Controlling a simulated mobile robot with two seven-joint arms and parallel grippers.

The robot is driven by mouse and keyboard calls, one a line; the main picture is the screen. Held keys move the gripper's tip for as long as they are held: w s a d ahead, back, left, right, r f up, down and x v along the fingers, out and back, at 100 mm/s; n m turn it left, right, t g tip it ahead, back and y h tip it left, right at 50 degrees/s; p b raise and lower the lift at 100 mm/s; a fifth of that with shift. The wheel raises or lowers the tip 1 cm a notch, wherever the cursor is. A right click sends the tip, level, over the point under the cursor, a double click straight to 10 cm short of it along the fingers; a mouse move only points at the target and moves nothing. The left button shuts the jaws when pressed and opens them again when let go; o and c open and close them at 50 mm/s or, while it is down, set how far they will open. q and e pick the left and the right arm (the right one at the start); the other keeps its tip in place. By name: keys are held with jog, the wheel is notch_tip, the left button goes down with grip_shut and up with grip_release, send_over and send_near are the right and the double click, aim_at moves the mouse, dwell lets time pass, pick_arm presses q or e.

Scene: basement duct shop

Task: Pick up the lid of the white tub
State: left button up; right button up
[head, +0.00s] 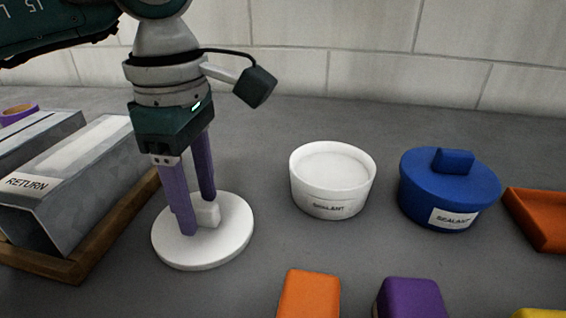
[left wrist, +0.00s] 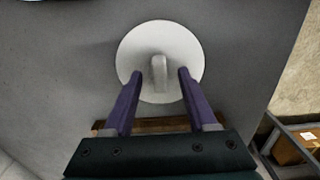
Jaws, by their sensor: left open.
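The white lid (head: 230,247) lies flat on the grey surface, to the left of the white tub (head: 333,185). The tub stands upright and uncovered, with a label reading SEALANT. My left gripper (head: 199,215) points down over the lid, its purple fingers open on either side of the block-shaped handle (head: 207,214). In the left wrist view the lid (left wrist: 190,50) is a white disc, and its handle (left wrist: 159,74) stands between the open fingers of my left gripper (left wrist: 158,82), with a gap on both sides. My right gripper is not in view.
A blue SEALANT tub (head: 425,190) with its lid on stands right of the white tub. Grey ducts, one marked RETURN, sit in a wooden tray (head: 120,215) at left. An orange block (head: 309,294), a purple block (head: 412,298) and an orange tray (head: 540,222) are nearby.

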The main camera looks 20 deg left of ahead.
pick_arm(q)
grip_shut()
dwell(0.3)
dwell(0.3)
